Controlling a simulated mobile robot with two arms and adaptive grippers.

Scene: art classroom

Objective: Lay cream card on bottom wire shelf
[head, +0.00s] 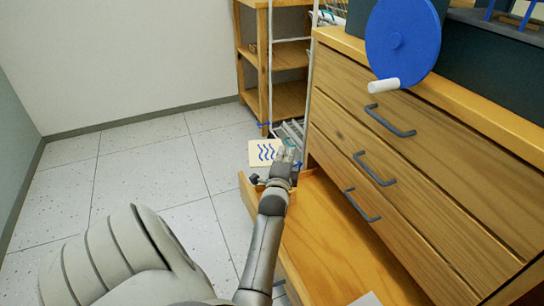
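The cream card (261,153) with blue wavy lines is low beside the wire rack (292,130), near the middle of the head view. My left gripper (286,157) reaches in over the open drawer and is at the card's right edge. It looks shut on that edge, though the fingertips are small and partly hidden. The bottom wire shelf shows only as a few pale bars just behind the gripper. The gripper and the chest hide much of it. My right gripper is not in view.
A wooden chest (430,150) with grey handles stands at right, its lowest drawer (325,235) pulled out beneath my arm. A blue disc (402,40) with a white handle is above. A wooden shelf unit (290,60) stands behind. The tiled floor (150,165) at left is clear.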

